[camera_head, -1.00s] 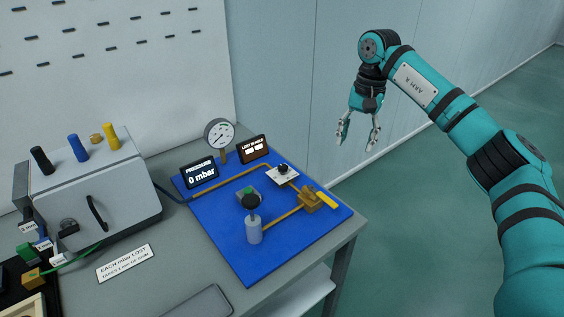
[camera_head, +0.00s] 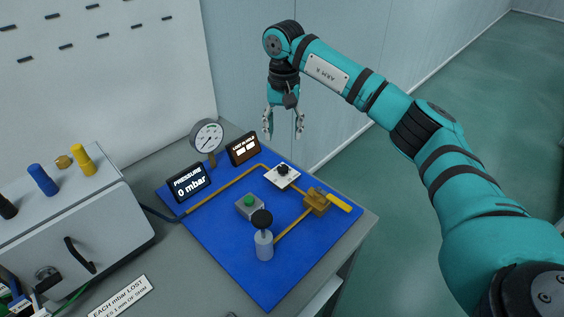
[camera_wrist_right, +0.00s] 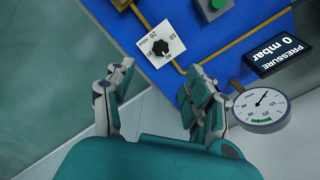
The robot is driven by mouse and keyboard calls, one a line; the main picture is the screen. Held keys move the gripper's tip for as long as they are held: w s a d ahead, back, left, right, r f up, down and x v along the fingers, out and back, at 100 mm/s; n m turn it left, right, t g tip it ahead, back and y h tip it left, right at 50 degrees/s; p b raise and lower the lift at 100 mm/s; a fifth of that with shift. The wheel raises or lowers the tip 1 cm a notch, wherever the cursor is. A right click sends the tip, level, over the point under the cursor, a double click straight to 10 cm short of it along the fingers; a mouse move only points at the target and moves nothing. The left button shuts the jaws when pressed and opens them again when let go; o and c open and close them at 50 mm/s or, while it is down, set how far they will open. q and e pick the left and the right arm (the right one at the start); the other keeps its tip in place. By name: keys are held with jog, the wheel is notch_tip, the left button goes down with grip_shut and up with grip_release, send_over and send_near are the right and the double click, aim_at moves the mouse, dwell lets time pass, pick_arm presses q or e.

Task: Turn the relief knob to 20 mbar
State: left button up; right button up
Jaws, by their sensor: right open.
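The relief knob (camera_head: 283,170) is a small black knob on a white square dial plate on the blue board, towards its back right. In the right wrist view the black knob (camera_wrist_right: 160,47) sits on the plate, with the numbers 10, 20 and 30 around it. My right gripper (camera_head: 284,136) is open and empty, pointing down above and behind the dial. In the right wrist view its fingers (camera_wrist_right: 153,100) stand apart, with the knob beyond their tips and not touched. The pressure display (camera_head: 188,184) reads 0 mbar. My left gripper is not in view.
A round gauge (camera_head: 207,137) and a dark lost-in-hold display (camera_head: 243,149) stand at the board's back edge. A brass valve with yellow lever (camera_head: 338,203), a green button (camera_head: 249,201) and a black-topped pump (camera_head: 263,238) are nearby. A grey case (camera_head: 100,225) stands left.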

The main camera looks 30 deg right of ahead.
send_over(283, 167)
jog(key=f, duration=0.4)
jog(key=shift+s+f, duration=0.1)
jog(key=shift+s, duration=0.1)
notch_tip(283, 167, down, 6)
jog(key=shift+f+p, duration=0.1)
jog(key=shift+p, duration=0.55)
jog(key=shift+w+f, duration=0.1)
jog(key=shift+f, duration=0.7)
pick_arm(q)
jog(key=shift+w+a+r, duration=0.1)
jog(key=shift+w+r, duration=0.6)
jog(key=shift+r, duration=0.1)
pick_arm(e)
grip_shut()
